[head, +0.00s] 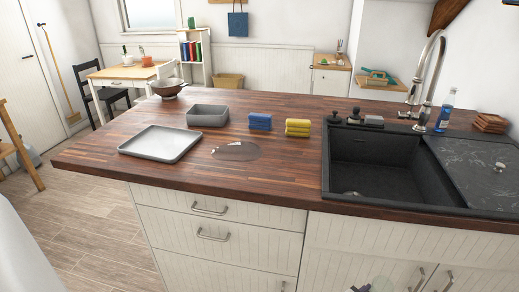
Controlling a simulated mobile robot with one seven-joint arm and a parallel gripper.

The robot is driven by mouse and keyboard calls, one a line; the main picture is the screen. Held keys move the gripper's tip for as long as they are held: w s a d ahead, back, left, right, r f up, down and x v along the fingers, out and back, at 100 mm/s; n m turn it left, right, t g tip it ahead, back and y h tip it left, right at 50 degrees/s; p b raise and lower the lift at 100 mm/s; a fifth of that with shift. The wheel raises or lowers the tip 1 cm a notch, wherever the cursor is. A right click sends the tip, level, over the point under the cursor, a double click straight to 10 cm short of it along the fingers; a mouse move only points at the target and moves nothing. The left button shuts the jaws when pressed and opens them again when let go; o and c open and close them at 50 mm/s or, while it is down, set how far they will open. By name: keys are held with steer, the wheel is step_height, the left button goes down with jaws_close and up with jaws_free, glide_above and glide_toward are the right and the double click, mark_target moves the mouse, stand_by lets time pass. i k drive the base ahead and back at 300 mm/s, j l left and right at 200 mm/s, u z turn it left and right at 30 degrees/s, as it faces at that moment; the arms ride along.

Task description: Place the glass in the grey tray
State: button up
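A flat, light grey tray (160,144) with a low rim lies empty on the left of the wooden counter. A deeper, darker grey rectangular container (207,116) stands just behind it to the right. A clear, shiny oval shape (236,151) lies flat on the counter right of the tray, apart from it; it looks like glass, but I cannot tell its exact form. I see no clearly upright drinking glass. My gripper cannot be made out; a small blurred piece at the bottom edge is too cut off to identify.
Blue sponges (260,121) and yellow sponges (298,127) sit behind the oval shape. A black sink (375,165) with a tall faucet (428,75) fills the right. A metal bowl (169,88) stands at the back left corner. The counter's front middle is clear.

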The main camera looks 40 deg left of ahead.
mark_target(150, 145)
steer(key=u, duration=1.15)
